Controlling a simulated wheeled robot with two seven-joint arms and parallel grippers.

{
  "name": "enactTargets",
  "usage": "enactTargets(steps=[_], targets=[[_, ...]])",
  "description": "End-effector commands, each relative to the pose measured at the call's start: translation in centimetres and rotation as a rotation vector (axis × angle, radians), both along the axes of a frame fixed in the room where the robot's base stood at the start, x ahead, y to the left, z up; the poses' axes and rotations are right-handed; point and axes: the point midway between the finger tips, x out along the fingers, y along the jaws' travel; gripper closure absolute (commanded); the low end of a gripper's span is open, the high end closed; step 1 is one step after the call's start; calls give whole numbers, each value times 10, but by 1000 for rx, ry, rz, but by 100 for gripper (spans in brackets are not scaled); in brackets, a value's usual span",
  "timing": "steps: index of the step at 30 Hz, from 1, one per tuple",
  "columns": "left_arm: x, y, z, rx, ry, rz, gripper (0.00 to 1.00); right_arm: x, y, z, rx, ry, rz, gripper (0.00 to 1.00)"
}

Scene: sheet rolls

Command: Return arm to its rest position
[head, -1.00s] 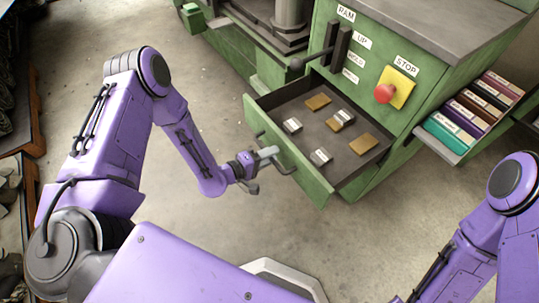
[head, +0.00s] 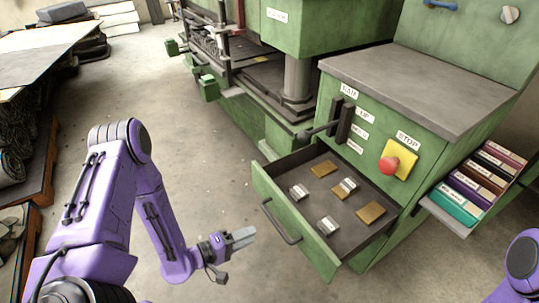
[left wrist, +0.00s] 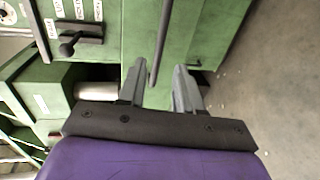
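My left arm is purple, and its grey gripper (head: 240,238) is in the lower middle of the head view. It is a little left of and below the dark handle (head: 281,222) of an open green drawer (head: 300,225), with a gap between them. In the left wrist view the two fingers (left wrist: 158,88) stand apart with nothing held. The handle (left wrist: 160,45) shows beyond them. Of my right arm only a purple part shows at the lower right edge of the head view; its gripper is out of view.
The drawer holds several small tan and pale blocks. Above it are a lever (head: 322,131) and a red stop button (head: 389,165). A rack of binders (head: 478,187) stands on the right. Bare concrete floor (head: 190,130) lies left of the green machine.

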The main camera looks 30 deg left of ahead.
Motion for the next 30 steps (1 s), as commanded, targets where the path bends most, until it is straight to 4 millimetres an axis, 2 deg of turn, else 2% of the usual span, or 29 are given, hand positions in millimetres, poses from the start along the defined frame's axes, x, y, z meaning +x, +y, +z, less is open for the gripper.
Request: enactTargets(steps=[5, 8, 10, 13, 15, 19, 25, 27, 28, 30], targets=[[0, -1, -1, 23, -11, -8, 66, 0, 0, 0, 0, 0, 0, 57], [-1, 11, -17, 177, 10, 32, 66, 0, 0, 0, 0, 0, 0, 57], [-6, 22, -36, 326, 84, 83, 66, 0, 0, 0, 0, 0, 0, 57], [-30, 31, -66, 563, 252, 104, 66, 0, 0, 0, 0, 0, 0, 57], [-53, 37, -82, 707, 374, 92, 66, 0, 0, 0, 0, 0, 0, 57], [-99, 48, -98, 917, 569, 47, 66, 0, 0, 0, 0, 0, 0, 57], [-164, 63, -97, 1162, 799, -22, 66, 0, 0, 0, 0, 0, 0, 57], [-176, 63, -93, 1223, 814, -60, 66, 0, 0, 0, 0, 0, 0, 57], [-176, 59, -94, 1242, 794, -92, 66, 0, 0, 0, 0, 0, 0, 57], [-175, 60, -59, 1237, 797, -84, 66, 0, 0, 34, 0, 1, 0, 57]])
